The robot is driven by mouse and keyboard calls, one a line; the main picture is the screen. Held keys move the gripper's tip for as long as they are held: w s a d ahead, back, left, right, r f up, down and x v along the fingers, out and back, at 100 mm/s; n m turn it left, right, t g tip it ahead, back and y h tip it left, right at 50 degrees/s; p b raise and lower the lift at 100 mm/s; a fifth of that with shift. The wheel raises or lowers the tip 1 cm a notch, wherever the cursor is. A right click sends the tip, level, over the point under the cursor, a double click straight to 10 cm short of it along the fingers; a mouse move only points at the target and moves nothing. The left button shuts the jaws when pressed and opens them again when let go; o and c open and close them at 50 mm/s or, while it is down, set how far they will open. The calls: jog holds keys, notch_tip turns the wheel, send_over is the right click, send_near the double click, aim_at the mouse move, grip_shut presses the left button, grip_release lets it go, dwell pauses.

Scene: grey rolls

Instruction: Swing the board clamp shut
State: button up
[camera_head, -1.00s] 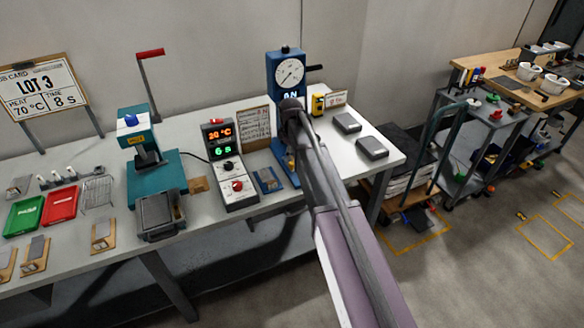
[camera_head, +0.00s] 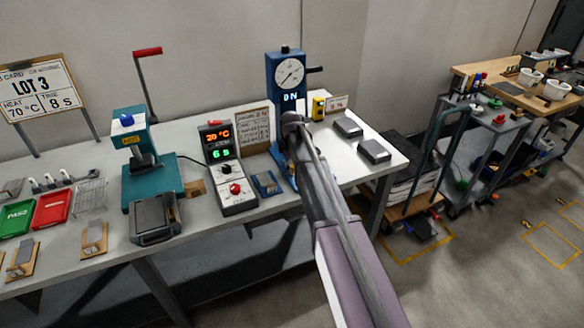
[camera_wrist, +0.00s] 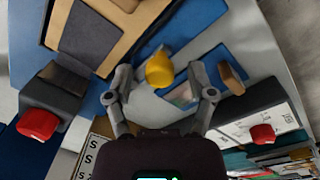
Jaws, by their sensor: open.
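My gripper (camera_wrist: 160,80) is open in the wrist view, its fingers on either side of a yellow knob (camera_wrist: 159,69). I cannot tell whether they touch it. The knob may be the clamp's handle, but the clamp's form and swing position are unclear. A tan board with a grey pad (camera_wrist: 88,38) lies beside it at upper left, by blue metal. In the head view my gripper (camera_head: 292,118) is low in front of the blue gauge stand (camera_head: 288,75), which has a round dial. My arm hides the clamp area there.
A dark block with a red knob (camera_wrist: 38,123) is left of my fingers. A timer box (camera_head: 228,165), a blue pad (camera_head: 266,183) and a teal press (camera_head: 150,165) stand on the white bench. Two grey blocks (camera_head: 374,150) lie to the right. A cart (camera_head: 470,130) stands beyond.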

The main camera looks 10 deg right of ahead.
grip_shut()
